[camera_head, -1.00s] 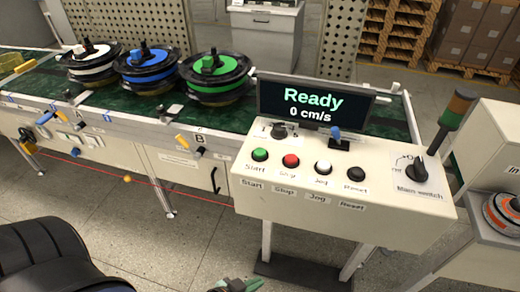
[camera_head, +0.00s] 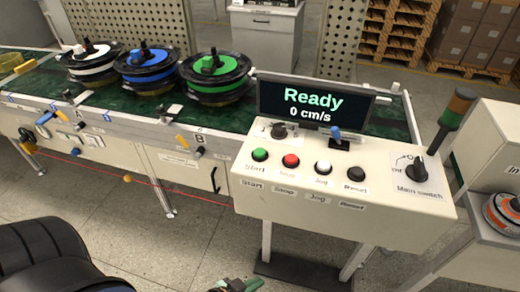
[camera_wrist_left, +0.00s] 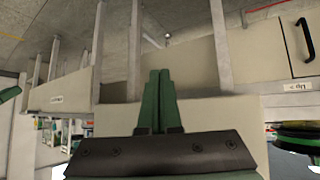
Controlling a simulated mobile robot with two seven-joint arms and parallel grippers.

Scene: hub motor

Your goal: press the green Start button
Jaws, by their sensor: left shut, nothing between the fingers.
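The green Start button (camera_head: 260,155) is the leftmost of a row on the sloped top of the cream control box (camera_head: 340,222). The red Stop button (camera_head: 291,160), the white Jog button (camera_head: 323,167) and the black Reset button (camera_head: 356,173) are to its right. My left gripper (camera_head: 238,285) just shows at the bottom edge of the head view, below and in front of the box, well apart from the Start button. In the left wrist view its green fingers (camera_wrist_left: 158,82) are together with nothing between them. I do not see my right gripper.
The display (camera_head: 314,104) behind the buttons reads "Ready" and "0 cm/s". A blue-topped lever (camera_head: 336,133) and the main switch knob (camera_head: 414,170) stand up from the box. A conveyor (camera_head: 130,105) carries white, blue and green hub motors. Open floor lies in front.

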